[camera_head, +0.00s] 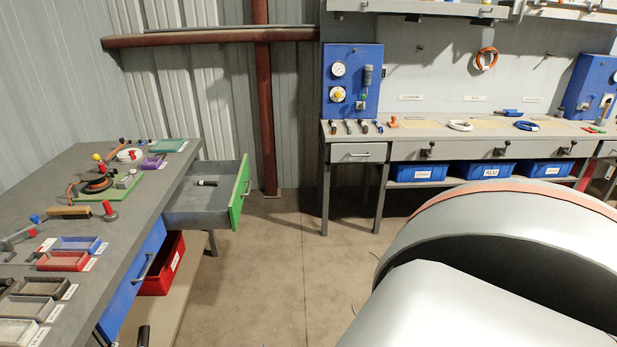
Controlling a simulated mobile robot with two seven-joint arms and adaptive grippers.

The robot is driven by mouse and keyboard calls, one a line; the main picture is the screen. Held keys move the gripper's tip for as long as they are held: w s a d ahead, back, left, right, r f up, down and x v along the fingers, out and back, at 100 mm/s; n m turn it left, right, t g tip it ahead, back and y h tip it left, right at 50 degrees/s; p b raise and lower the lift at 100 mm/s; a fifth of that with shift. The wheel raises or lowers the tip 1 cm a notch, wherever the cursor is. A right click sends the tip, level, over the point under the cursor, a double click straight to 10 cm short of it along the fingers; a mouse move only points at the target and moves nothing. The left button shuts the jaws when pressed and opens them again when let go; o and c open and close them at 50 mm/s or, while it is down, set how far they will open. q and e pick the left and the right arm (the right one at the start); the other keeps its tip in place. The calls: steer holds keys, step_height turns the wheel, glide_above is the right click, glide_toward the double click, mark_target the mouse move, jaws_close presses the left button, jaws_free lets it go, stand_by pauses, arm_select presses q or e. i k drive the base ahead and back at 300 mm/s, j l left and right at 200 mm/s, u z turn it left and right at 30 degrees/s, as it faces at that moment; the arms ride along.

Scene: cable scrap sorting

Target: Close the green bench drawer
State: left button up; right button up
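The green bench drawer (239,191) is pulled out from the far end of the left workbench (105,255). Its front is green with a metal handle on the outer face. Its grey inside is visible, and a small black-handled tool (207,183) lies in it. Nothing touches the drawer. Neither of my grippers shows in this view; only a large silver-white rounded part of my own body fills the lower right.
A blue drawer (135,277) in the left bench looks shut. The back workbench (405,148) has blue bins (487,171) underneath. The concrete floor (285,270) between the benches is clear.

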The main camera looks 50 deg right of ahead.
mark_target(192, 206)
steer(key=z, duration=1.25)
steer(key=i+l+u, duration=0.2)
steer(key=i+u, duration=0.2)
steer(key=i+l+u, duration=0.25)
steer(key=u, duration=0.15)
steer(key=i+l+u, duration=0.4)
steer(key=k, duration=0.1)
